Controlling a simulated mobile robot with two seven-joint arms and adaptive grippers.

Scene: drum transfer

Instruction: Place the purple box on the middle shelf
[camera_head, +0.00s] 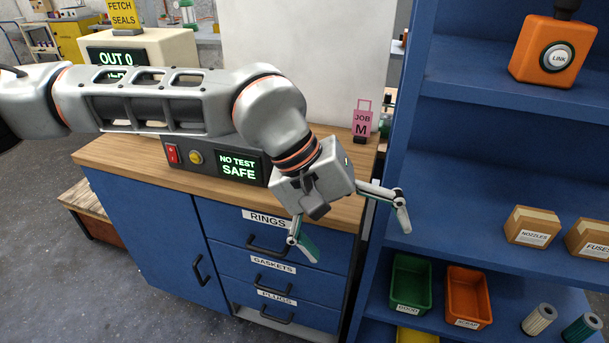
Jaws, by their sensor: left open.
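No purple box shows in the camera_head view. The blue shelf unit stands at the right. Its middle shelf (455,222) carries two small cardboard boxes, labelled NOZZLES (532,226) and FUSES (592,240), towards the right; its left part is bare. My left gripper (350,228) is open with its fingers spread wide and nothing between them. It appears in front of the drawer cabinet's right end and the shelf unit's left edge. My right gripper is not in view.
A wooden-topped blue cabinet (150,224) with labelled drawers stands left of the shelves. A pink JOB M tag (362,120) stands on its top. An orange LINK box (552,52) sits on the upper shelf. Green (411,276) and orange (469,289) bins are below.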

